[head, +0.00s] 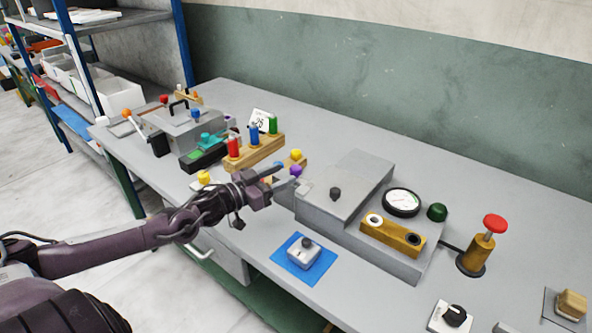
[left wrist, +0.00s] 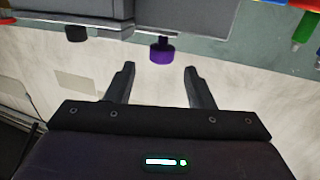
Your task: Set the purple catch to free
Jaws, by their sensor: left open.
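The purple catch (head: 296,171) is a small knob at the left end of the grey press box (head: 345,190). In the left wrist view the purple catch (left wrist: 162,51) hangs from the edge of a grey body, just beyond and between the fingertips. My left gripper (head: 287,182) is open beside the catch, and its fingers also show in the left wrist view (left wrist: 160,78). I see no contact between fingers and catch. My right gripper is not in view.
A wooden block with red, blue and green pegs (head: 254,148) stands behind the gripper. A gauge (head: 402,202), a red-topped button post (head: 488,242) and a blue mat (head: 285,262) are nearby. The table's front edge runs below my left arm.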

